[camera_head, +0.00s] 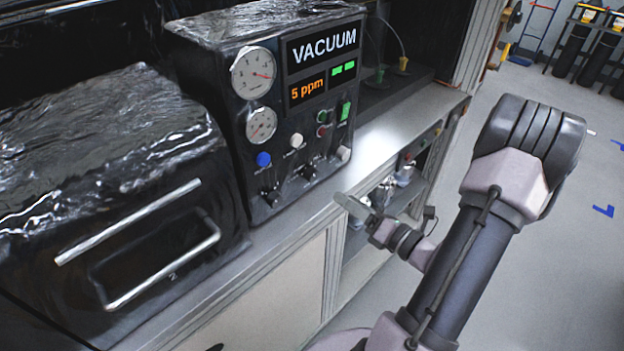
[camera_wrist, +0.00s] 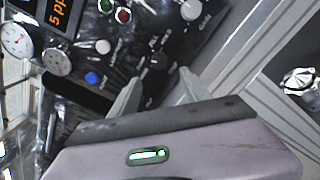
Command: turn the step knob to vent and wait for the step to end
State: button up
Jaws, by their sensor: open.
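The control panel (camera_head: 290,120) on the black, foil-wrapped unit shows VACUUM and 5 ppm in the head view.
A blue knob (camera_head: 263,159), white knobs (camera_head: 296,140), red and green buttons and two gauges (camera_head: 253,72) share the panel. A chamber door with metal handles (camera_head: 130,222) stands at left. The bench edge (camera_head: 300,235) runs below the panel. Floor at right is open.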

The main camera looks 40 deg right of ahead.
aim_at(315, 178)
jog(key=w, duration=0.7)
jog(key=w+a, duration=0.1)
jog(key=w, duration=0.2)
jog(key=shift+w+b, duration=0.25)
jog(key=shift+b, duration=0.15)
grip_shut()
